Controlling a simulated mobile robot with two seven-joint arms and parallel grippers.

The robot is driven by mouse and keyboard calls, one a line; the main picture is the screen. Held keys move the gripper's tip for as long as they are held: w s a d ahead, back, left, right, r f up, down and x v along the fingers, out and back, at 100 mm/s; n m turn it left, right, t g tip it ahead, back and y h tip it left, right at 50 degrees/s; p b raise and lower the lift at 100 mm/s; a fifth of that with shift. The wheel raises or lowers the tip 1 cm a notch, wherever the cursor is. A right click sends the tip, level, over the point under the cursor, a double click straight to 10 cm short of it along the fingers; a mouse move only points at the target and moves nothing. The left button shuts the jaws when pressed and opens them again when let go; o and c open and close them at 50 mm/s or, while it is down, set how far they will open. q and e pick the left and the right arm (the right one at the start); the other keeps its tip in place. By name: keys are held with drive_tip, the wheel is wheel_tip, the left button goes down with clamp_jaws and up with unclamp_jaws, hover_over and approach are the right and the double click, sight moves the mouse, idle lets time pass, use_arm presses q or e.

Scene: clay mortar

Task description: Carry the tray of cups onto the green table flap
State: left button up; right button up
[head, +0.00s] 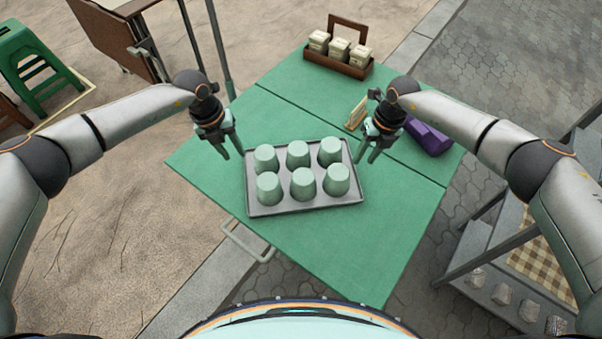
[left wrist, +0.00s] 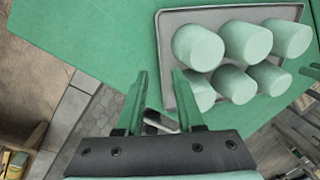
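A grey rectangular tray (head: 316,206) holds several pale green cups (head: 302,183), which look upside down, in two rows. The tray lies flat on the green table flap (head: 337,254), the part of the tabletop nearer me than the seam. My left gripper (head: 232,152) is open and empty, just off the tray's upper left corner. My right gripper (head: 368,158) is open and empty beside the tray's upper right end. In the left wrist view, the fingers (left wrist: 160,98) stand apart, with the tray (left wrist: 178,17) and cups (left wrist: 246,42) beyond them.
Beyond the seam, a brown wooden caddy (head: 337,66) with several pale containers and a purple object (head: 428,138) stand on the table. A small wooden holder (head: 357,113) is near my right gripper.

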wheel_tip(320, 180, up, 7)
drive_tip(key=d, duration=0.1)
drive_tip(key=shift+f, duration=0.15)
drive_tip(key=shift+d, duration=0.1)
idle(0.4)
